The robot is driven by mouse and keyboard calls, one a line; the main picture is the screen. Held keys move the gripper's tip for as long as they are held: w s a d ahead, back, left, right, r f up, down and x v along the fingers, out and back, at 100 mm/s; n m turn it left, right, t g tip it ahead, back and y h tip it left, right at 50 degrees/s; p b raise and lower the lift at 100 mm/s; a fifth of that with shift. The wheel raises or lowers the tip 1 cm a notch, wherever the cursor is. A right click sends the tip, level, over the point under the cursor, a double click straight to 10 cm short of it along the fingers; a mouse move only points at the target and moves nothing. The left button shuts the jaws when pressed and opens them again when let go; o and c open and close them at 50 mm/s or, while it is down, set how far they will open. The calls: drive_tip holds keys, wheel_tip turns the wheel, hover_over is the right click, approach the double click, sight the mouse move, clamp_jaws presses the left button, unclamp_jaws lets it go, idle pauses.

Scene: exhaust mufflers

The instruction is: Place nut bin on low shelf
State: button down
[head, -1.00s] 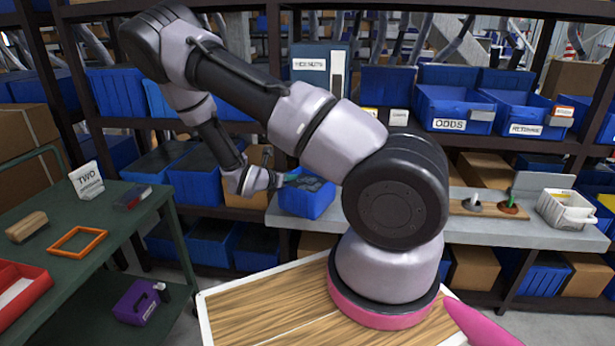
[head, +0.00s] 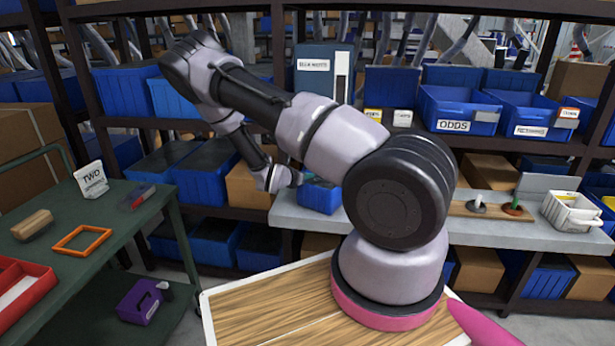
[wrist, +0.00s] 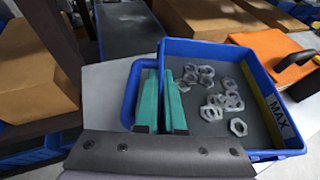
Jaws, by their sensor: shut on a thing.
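The blue nut bin (head: 321,197) is at the left end of the grey low shelf (head: 470,228) in the head view. In the wrist view the nut bin (wrist: 262,145) holds several loose grey hex nuts (wrist: 215,92) and has a yellow strip marked MAX inside. My gripper (wrist: 163,100) is shut on the bin's left wall, its teal fingers on either side of it. In the head view my gripper (head: 292,178) is at the bin's upper left. I cannot tell whether the bin's underside touches the shelf.
A cardboard box (head: 250,187) stands left of the bin. My arm hides the shelf's middle. A wooden board with pegs (head: 487,209) and a white basket (head: 573,213) occupy its right part. In the wrist view an orange item (wrist: 283,50) lies just beyond the bin.

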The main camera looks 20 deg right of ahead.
drive_tip(key=shift+f, duration=0.15)
drive_tip(key=c, duration=1)
unclamp_jaws()
